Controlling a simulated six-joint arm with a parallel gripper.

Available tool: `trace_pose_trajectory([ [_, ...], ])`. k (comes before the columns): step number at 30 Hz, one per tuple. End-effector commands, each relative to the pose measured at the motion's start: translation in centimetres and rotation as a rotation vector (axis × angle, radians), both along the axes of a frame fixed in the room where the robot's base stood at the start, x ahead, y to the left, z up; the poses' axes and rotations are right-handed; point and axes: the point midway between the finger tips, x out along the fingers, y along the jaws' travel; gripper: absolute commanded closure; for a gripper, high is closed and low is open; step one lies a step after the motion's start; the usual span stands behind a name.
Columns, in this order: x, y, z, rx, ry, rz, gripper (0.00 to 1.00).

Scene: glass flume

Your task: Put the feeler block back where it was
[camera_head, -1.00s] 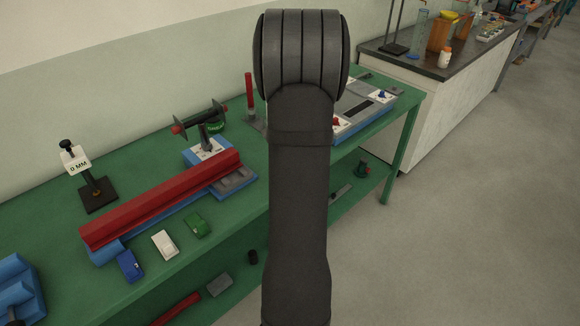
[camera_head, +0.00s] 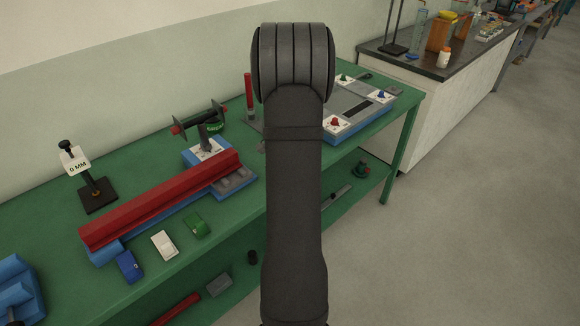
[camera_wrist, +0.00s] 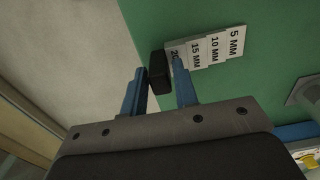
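I cannot tell how high the block is above the bench. In the head view my own arm hides the gripper, the block and the labels.
A red bar on a blue base (camera_head: 160,205) lies along the green bench (camera_head: 60,225). A 0 MM stand (camera_head: 95,190) is at left, with blue, white and green small pieces (camera_head: 164,245) in front. A tray with knobs (camera_head: 355,108) is right of my arm.

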Motion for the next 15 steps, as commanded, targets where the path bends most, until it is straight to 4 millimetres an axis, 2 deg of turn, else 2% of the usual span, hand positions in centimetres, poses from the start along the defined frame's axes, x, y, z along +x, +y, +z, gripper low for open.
trace_pose_trajectory([
  [10,0.0,0.0,0.1,0.000,0.000,0.000,0.60],
  [15,0.1,0.0,1.7,0.001,-0.004,0.000,0.60],
])
